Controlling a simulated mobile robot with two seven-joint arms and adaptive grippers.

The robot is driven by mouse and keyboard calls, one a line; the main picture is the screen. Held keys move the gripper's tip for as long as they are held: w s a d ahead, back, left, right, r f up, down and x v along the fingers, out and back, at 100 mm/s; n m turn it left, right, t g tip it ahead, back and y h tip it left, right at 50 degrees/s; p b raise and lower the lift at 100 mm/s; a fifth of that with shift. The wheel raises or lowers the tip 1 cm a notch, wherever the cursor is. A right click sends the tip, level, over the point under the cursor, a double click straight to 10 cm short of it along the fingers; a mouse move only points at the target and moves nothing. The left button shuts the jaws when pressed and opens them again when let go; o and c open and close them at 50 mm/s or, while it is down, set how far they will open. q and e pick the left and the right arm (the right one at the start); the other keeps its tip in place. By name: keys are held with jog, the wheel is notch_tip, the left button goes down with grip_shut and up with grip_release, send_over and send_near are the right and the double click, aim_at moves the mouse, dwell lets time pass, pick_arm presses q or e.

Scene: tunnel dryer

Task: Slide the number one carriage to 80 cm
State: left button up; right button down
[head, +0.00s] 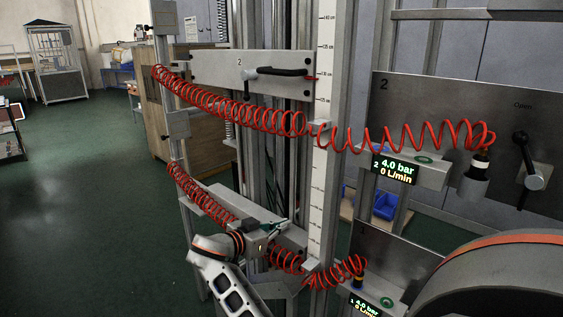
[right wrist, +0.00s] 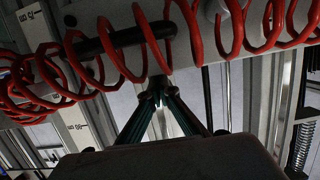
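The lower carriage plate (head: 232,203), which I take as number one, sits on the vertical rails below the carriage plate marked 2 (head: 215,70). Its own number is hidden. My left gripper is not in view.
Red coiled hoses (head: 230,108) hang across both carriages, and the lower hose (head: 285,262) passes close to my right gripper. Panel 2 (head: 475,110) with a valve lever and a 4.0 bar display (head: 396,170) stands at right. Green floor is open at left.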

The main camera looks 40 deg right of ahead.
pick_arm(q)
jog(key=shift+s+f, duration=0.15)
pick_arm(e)
jog(key=shift+f, duration=0.55)
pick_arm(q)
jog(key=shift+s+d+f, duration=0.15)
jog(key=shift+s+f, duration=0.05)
pick_arm(e)
notch_tip(320, 180, up, 11)
jog(key=shift+r, duration=0.1)
